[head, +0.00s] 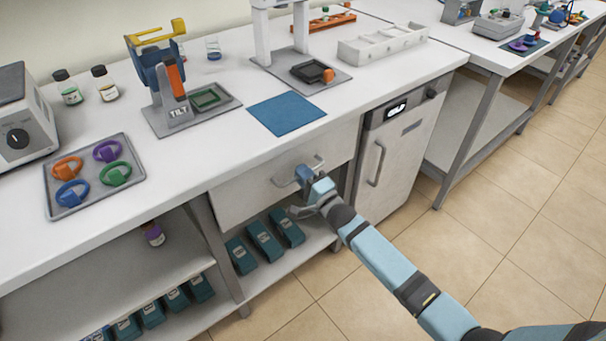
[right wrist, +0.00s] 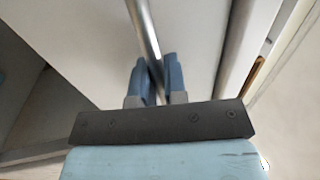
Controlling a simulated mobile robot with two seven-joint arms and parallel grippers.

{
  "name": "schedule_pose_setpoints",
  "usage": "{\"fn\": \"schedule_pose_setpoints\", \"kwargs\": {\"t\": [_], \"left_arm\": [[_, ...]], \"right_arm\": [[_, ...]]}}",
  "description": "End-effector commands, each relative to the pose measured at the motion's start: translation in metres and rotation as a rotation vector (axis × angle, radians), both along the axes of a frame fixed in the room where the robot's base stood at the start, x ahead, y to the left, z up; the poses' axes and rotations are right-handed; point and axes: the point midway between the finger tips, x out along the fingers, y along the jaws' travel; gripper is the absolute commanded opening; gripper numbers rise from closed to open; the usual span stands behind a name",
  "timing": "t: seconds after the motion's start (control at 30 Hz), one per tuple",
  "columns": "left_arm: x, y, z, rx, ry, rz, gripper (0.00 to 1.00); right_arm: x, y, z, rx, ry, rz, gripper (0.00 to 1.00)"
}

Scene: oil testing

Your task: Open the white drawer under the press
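The white drawer (head: 240,195) sits under the worktop, left of the white cabinet. Its front looks about flush with the bench, and I see no clear gap around it. Its metal bar handle (head: 318,162) also shows in the right wrist view (right wrist: 143,25). My right gripper (head: 303,173) is at the handle, reaching in from the lower right. In the right wrist view its two blue fingers (right wrist: 157,80) stand close on both sides of the bar and look shut on it. The press (head: 277,40) stands on the worktop above. My left gripper is not in view.
A cabinet (head: 400,150) with its own handle stands right of the drawer. Teal boxes (head: 265,238) lie on the shelf below. A blue mat (head: 287,113) and a tray of coloured rings (head: 95,172) lie on the worktop. The tiled floor (head: 500,215) is clear.

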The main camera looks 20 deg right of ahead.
Motion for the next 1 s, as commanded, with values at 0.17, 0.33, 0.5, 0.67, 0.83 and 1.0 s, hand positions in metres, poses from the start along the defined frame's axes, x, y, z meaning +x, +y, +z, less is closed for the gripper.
{"fn": "schedule_pose_setpoints", "kwargs": {"t": [0.17, 0.33, 0.5, 0.67, 0.83, 1.0], "left_arm": [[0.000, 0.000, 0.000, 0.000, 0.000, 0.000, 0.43], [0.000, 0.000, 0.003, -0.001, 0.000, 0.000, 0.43], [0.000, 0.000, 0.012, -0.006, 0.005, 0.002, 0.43], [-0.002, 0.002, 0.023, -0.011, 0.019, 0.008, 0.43], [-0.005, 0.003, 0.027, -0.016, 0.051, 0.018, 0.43], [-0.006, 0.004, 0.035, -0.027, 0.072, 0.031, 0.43]], "right_arm": [[0.000, 0.000, 0.000, 0.000, 0.000, 0.000, 0.00], [-0.003, -0.001, 0.001, -0.001, 0.000, 0.000, 0.00], [-0.019, -0.007, 0.002, -0.001, 0.003, 0.000, 0.00], [-0.049, -0.018, 0.004, -0.002, 0.006, 0.000, 0.00], [-0.091, -0.033, 0.005, -0.002, 0.006, 0.000, 0.00], [-0.136, -0.049, 0.004, -0.002, 0.006, 0.001, 0.00]]}}
